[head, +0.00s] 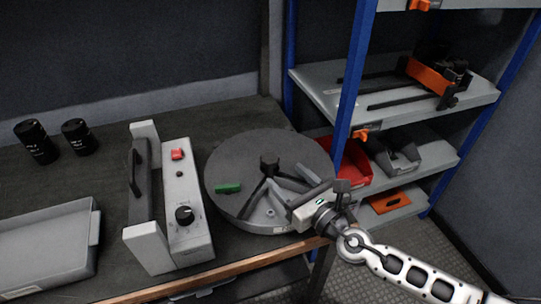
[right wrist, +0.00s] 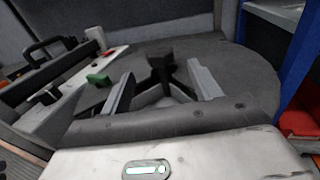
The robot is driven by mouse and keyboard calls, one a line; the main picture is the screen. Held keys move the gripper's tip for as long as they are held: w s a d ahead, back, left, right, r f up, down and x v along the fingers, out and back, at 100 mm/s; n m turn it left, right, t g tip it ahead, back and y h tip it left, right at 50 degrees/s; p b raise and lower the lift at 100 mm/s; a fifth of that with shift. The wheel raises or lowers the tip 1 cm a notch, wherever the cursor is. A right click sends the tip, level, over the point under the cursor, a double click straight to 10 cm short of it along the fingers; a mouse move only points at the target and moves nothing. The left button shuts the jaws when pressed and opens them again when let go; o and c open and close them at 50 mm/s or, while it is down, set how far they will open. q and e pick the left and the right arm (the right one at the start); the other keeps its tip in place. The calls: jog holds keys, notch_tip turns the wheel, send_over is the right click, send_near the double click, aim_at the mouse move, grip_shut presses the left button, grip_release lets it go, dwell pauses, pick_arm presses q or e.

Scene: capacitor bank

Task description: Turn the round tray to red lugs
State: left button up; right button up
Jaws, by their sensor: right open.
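The round tray (head: 232,160) is a dark grey disc at the bench's right end; it also fills the middle of the right wrist view (right wrist: 245,75). A black hub (head: 269,162) with dark spokes rises from its middle. A green lug (head: 228,188) lies on its left side and shows in the right wrist view (right wrist: 98,79). I see no red lug on it; my gripper hides part of the front right. My right gripper (head: 290,178) is open over the tray's front right, its fingers pointing at the hub and either side of a spoke. I cannot tell whether they touch it. My left gripper is not in view.
A grey control box (head: 185,215) with a red button and black knob stands left of the tray. A grey bin (head: 45,245) and two black cylinders (head: 36,142) are further left. A blue-post shelf (head: 352,90) with a red bin (head: 350,165) stands close on the right.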

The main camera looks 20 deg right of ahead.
aim_at(275, 165)
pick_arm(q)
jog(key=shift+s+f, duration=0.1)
pick_arm(e)
jog(key=x, duration=0.7)
jog(key=shift+w+a, duration=0.15)
jog(key=shift+w, duration=0.2)
